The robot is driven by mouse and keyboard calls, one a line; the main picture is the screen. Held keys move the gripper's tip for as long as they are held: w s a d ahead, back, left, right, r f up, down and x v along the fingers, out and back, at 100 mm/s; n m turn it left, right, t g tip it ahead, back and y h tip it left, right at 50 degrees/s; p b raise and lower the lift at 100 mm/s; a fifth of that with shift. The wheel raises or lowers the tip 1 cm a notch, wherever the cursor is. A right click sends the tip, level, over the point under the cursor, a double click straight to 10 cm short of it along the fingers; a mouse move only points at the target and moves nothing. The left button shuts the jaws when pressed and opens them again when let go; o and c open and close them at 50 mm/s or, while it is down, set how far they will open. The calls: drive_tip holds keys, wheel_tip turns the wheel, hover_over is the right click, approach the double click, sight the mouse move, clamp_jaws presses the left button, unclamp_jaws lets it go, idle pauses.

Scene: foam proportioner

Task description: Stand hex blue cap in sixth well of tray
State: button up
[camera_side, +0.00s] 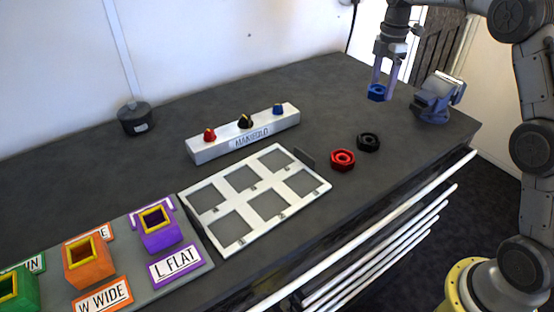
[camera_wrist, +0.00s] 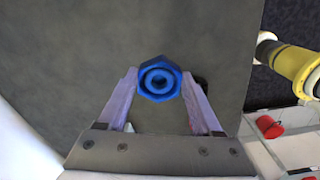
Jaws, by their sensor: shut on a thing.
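The hex blue cap (camera_side: 376,92) is held between the fingertips of my gripper (camera_side: 379,86), above the dark bench at the back right. In the wrist view the blue cap (camera_wrist: 159,79) shows its ringed face, with one finger of my gripper (camera_wrist: 160,88) on each side. The white tray (camera_side: 230,245) lies on the bench to the left and in front of my gripper, with several square wells in two rows. The wells look empty. Small marks by the wells are too small to read.
A red hex cap (camera_side: 342,160) and a black hex cap (camera_side: 368,142) lie right of the tray. The manifold block (camera_side: 205,152) with knobs stands behind it. A blue vise (camera_side: 433,100) stands right of my gripper. Colored sockets (camera_side: 160,235) stand at left.

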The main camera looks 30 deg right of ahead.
drive_tip(key=s+a+r+n, duration=0.15)
drive_tip(key=s+a, duration=0.25)
drive_tip(key=a, duration=0.5)
drive_tip(key=s+a+r+n, duration=0.1)
drive_tip(key=s+a+r, duration=0.15)
drive_tip(key=a, duration=0.65)
drive_tip(key=s+a+r+n, duration=0.1)
drive_tip(key=s+a, duration=0.4)
drive_tip(key=a, duration=0.4)
approach(278, 160)
drive_tip(key=shift+s+d+f+n, duration=0.25)
drive_tip(key=shift+s+f, duration=0.2)
drive_tip(key=shift+s, duration=0.3)
drive_tip(key=shift+w+a+f, duration=0.15)
drive_tip(key=shift+w+f, duration=0.35)
drive_tip(key=shift+f, duration=0.15)
drive_tip(key=shift+w+a+f, duration=0.1)
drive_tip(key=shift+w+f, duration=0.05)
drive_tip(key=shift+f, duration=0.75)
drive_tip(key=shift+w+f, duration=0.15)
drive_tip(key=shift+f, duration=0.75)
drive_tip(key=shift+f, duration=0.1)
drive_tip(key=o, duration=1.4)
drive_tip(key=shift+f, duration=0.1)
drive_tip(key=shift+o, duration=0.2)
